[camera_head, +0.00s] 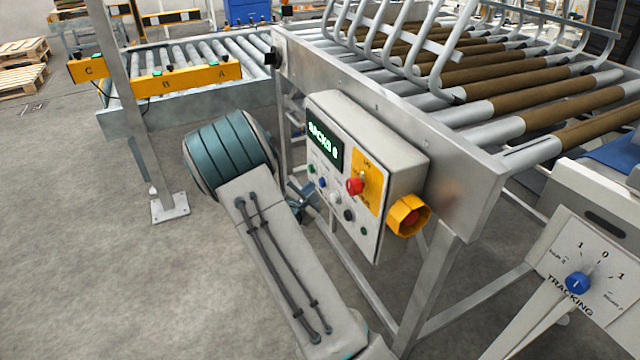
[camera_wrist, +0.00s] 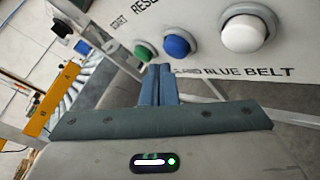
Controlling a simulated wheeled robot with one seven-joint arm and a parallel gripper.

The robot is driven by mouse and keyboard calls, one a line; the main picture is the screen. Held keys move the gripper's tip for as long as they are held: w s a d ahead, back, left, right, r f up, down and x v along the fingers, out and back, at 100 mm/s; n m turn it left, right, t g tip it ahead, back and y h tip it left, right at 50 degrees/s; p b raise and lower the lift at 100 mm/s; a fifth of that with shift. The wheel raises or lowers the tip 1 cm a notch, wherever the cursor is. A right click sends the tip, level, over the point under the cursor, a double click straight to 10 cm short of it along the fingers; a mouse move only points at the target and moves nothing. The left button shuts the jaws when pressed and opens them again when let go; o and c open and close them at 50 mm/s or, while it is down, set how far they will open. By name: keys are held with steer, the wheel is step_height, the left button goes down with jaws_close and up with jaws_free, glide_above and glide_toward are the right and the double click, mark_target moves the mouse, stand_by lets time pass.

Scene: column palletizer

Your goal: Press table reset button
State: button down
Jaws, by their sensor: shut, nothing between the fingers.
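The control box (camera_head: 368,170) hangs on the side of the roller table (camera_head: 400,120). In the head view its panel has a blue button (camera_head: 322,182) and a green button (camera_head: 312,169) below the lit display. The wrist view shows the green button (camera_wrist: 145,50), the blue button (camera_wrist: 177,45) and a white button (camera_wrist: 243,29). Labels reading "START" and a cut-off "RESE" stand near the green and blue ones. My gripper (camera_wrist: 160,70) is shut and empty, its fingertips just below the green and blue buttons in the picture. Contact cannot be told. In the head view my gripper (camera_head: 303,193) is partly hidden.
A red knob (camera_head: 354,186) and a yellow-collared emergency stop (camera_head: 409,215) sit on the box. A tracking panel (camera_head: 590,275) is at lower right. Floor at left is clear.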

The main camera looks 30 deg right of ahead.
steer(key=shift+a, duration=2.5)
